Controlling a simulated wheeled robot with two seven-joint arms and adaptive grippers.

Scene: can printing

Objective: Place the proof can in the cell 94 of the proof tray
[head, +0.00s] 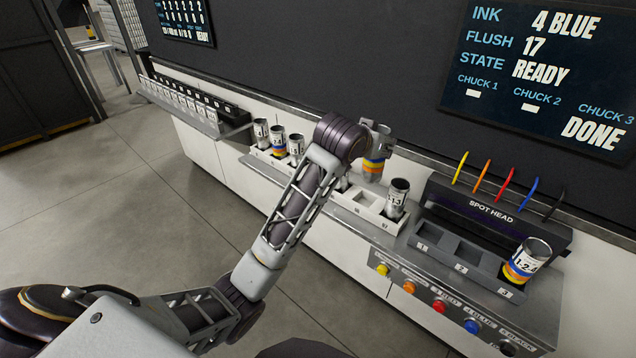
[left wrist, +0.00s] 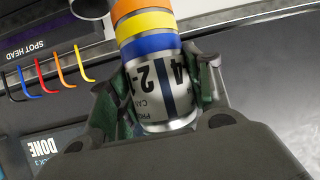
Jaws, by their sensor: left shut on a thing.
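My left gripper (head: 376,138) is shut on a silver can with orange, yellow and blue bands (head: 373,167). In the left wrist view the can (left wrist: 155,75) sits between the two fingers (left wrist: 155,85), its printed label inverted in that picture. In the head view it looks roughly upright, at the back of the white proof tray (head: 365,222); I cannot tell whether it touches the tray. The tray's right end shows an open cell and a silver can marked 1-3 (head: 397,199). My arm hides the tray's middle, and I cannot make out cell 94. My right gripper is out of view.
Several cans, including a banded one (head: 278,141), stand at the tray's left. A banded can (head: 528,261) stands in the right chuck of the grey spot head station (head: 462,247). Coloured buttons line its front. A dark wall with screens rises behind.

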